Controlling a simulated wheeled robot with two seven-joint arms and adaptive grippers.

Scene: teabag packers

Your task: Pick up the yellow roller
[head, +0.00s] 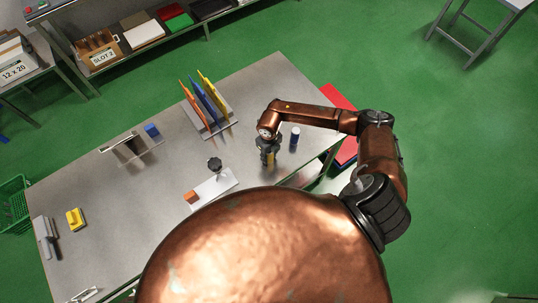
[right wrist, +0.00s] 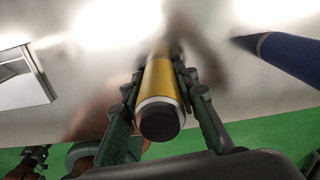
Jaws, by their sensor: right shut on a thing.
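The yellow roller (right wrist: 160,85) is a yellow cylinder with a pale band and a dark round end cap. In the right wrist view it lies between the two fingers of my right gripper (right wrist: 162,92), which is shut on it. In the head view my right gripper (head: 268,152) points down over the steel table, and a bit of the yellow roller (head: 271,159) shows at its fingers. Most of the roller is hidden there. I cannot tell whether it touches the table. My left gripper is not in view.
A blue roller (head: 295,136) stands close to the right of the gripper. A rack with yellow, blue and orange boards (head: 208,97) stands behind left. A white plate (head: 213,188) with a dark knob lies left. The table (head: 90,180) has free room left of centre.

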